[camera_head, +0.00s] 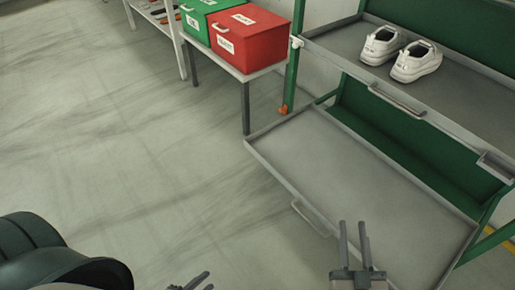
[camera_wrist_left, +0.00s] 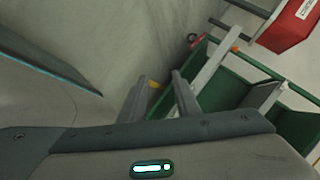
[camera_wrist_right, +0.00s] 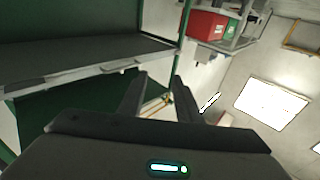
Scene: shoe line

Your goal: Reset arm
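My left gripper (camera_head: 190,282) shows at the bottom edge of the head view, over the floor and left of the rack. In the left wrist view its two fingers (camera_wrist_left: 158,97) stand apart with nothing between them. My right gripper (camera_head: 354,245) is in front of the rack's lower pulled-out tray, at the bottom of the head view. Its fingers are apart and empty, and they also show apart in the right wrist view (camera_wrist_right: 160,98).
The green rack has an empty lower tray (camera_head: 340,170) jutting out. Its upper shelf (camera_head: 340,38) holds a pair of white shoes (camera_head: 402,54). A red box (camera_head: 248,38) and a green box (camera_head: 199,16) stand on a table (camera_head: 232,72). The floor (camera_head: 110,130) at left is clear.

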